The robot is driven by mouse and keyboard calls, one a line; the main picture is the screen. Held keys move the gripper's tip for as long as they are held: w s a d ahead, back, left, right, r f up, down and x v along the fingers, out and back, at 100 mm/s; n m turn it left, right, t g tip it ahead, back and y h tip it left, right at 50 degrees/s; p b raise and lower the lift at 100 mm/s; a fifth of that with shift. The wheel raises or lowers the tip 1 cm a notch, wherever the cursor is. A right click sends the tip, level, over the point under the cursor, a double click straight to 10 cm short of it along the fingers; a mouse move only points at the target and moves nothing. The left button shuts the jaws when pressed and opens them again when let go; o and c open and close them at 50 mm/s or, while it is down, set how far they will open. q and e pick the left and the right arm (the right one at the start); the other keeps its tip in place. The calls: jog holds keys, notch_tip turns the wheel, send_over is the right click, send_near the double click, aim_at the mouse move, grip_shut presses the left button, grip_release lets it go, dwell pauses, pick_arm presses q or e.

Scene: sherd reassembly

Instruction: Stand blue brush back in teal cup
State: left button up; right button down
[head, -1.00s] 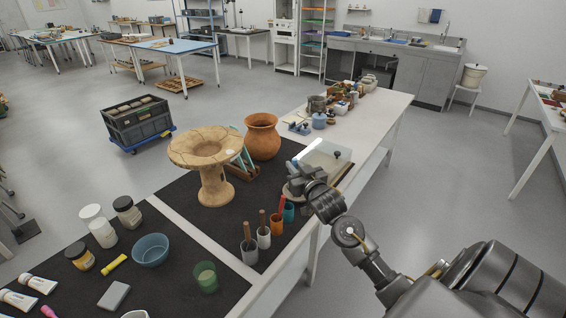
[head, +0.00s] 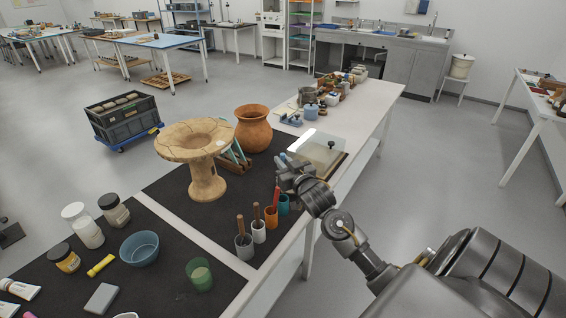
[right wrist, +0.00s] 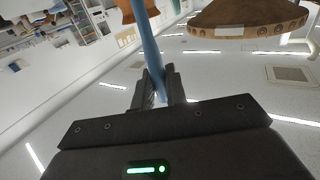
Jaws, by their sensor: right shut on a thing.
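My right gripper (head: 284,178) is shut on the blue brush, whose long blue handle (right wrist: 149,42) stands up between the two fingers in the right wrist view. In the head view only a small blue bit of the brush (head: 283,158) shows above the fingers. The teal cup (head: 284,205) stands on the dark mat at the right table edge, just below the gripper. Its rim is partly hidden, and I cannot tell whether the brush's lower end is inside it. My left gripper is not in view.
Left of the teal cup stand an orange cup (head: 271,218) with a red handle, a white cup (head: 259,233) and a grey cup (head: 244,246) with brown handles. A pedestal bowl (head: 206,180), a clay jar (head: 253,130) and a clear-lidded box (head: 318,148) stand nearby.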

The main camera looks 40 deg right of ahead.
notch_tip(320, 180, down, 2)
jog(key=shift+b, duration=0.7)
jog(key=shift+f+b, duration=1)
jog(key=shift+f, duration=1)
jog(key=shift+f+b, duration=0.35)
jog(key=shift+f, duration=0.95)
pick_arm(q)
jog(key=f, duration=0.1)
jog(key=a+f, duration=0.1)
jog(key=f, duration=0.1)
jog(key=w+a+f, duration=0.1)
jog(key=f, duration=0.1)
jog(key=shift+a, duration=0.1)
pick_arm(e)
jog(key=c, duration=1.8)
grip_release()
jog(key=shift+c, duration=0.2)
jog(key=o, duration=0.5)
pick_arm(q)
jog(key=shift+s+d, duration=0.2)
